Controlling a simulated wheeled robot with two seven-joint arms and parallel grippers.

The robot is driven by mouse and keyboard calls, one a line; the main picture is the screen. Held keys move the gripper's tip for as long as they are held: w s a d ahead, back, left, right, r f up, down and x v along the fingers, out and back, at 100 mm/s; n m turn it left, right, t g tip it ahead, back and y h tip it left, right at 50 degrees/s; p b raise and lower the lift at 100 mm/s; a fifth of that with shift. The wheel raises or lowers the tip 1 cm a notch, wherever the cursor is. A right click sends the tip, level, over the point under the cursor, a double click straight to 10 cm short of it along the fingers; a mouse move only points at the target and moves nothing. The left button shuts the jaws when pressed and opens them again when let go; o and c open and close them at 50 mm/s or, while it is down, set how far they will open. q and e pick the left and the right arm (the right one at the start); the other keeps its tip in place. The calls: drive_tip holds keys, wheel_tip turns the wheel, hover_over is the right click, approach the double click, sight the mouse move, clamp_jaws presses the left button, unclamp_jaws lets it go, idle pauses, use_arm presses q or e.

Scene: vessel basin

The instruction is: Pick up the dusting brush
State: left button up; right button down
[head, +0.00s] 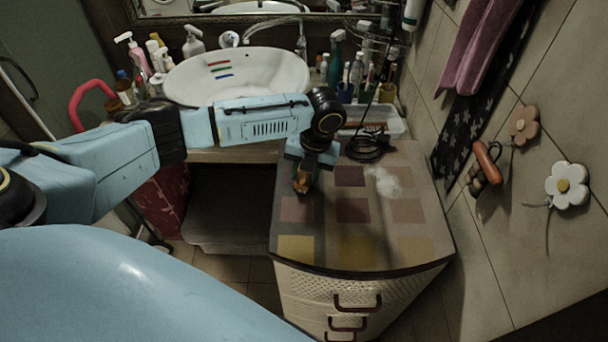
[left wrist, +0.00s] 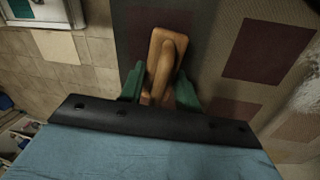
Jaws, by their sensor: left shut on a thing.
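My left gripper (head: 302,178) points down at the left side of the cabinet top. In the left wrist view my left gripper (left wrist: 160,86) has its green fingers on either side of the dusting brush (left wrist: 167,58), an orange-brown piece with a raised handle, and is shut on it. In the head view only a small part of the brush (head: 301,185) shows below the fingers, low over the cabinet top; I cannot tell whether it touches the surface. Any bristles are hidden. My right gripper is not in view.
The cabinet top (head: 408,236) has coloured squares and a whitish patch (head: 386,184). A dark coiled thing (head: 364,150) and a clear tray (head: 392,119) are behind. A white basin (head: 238,75) and several bottles stand at the back. Flower hooks (head: 567,185) are on the right wall.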

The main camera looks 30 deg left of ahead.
use_arm(q)
drive_tip(key=shift+r, duration=0.1)
drive_tip(key=shift+r, duration=0.35)
wheel_tip(320, 180, up, 9)
drive_tip(key=shift+r, duration=0.1)
